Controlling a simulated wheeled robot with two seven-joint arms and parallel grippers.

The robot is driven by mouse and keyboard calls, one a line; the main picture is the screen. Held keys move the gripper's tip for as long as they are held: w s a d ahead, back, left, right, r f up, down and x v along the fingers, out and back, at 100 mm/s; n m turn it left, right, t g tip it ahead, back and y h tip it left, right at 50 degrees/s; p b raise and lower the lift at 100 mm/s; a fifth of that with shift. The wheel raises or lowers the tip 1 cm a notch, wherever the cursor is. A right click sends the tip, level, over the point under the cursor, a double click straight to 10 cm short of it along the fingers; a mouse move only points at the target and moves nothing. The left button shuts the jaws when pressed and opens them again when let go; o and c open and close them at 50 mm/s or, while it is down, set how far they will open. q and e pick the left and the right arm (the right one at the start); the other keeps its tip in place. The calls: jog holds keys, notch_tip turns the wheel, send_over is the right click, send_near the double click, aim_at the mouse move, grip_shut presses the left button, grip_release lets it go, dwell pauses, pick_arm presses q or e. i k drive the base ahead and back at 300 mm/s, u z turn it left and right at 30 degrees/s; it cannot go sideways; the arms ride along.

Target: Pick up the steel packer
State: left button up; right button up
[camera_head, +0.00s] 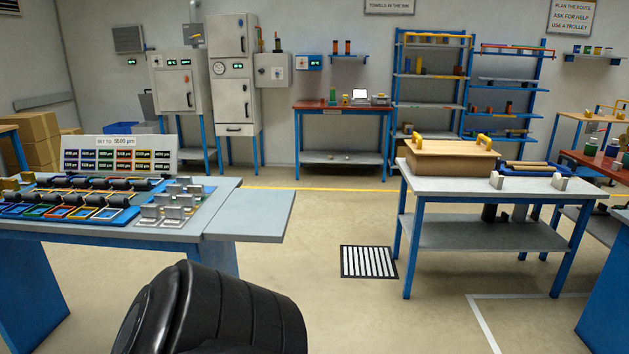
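Several grey metal blocks (174,213) stand at the right end of the blue tray on the left workbench. They look like steel pieces, but I cannot tell which one is the steel packer. Neither of my grippers shows in this view. A large black ribbed part, which looks like one of my own arm links, fills the bottom left of the picture.
The left workbench (249,225) carries a blue tray (125,222) of coloured frames with black rollers and a sign board (120,155) reading 5500 µm. A right table (455,187) holds a wooden box (450,162) with yellow handles. Open floor lies between them.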

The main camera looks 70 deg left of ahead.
aim_at(175, 215)
jog(key=z, duration=0.3)
jog(key=i, duration=3.75)
jog(key=u, duration=2.7)
jog(key=i, duration=2.15)
jog(key=u, duration=1.8)
jog(key=i, duration=2.05)
jog(key=u, duration=0.85)
jog(key=i, duration=0.25)
jog(key=u, duration=0.25)
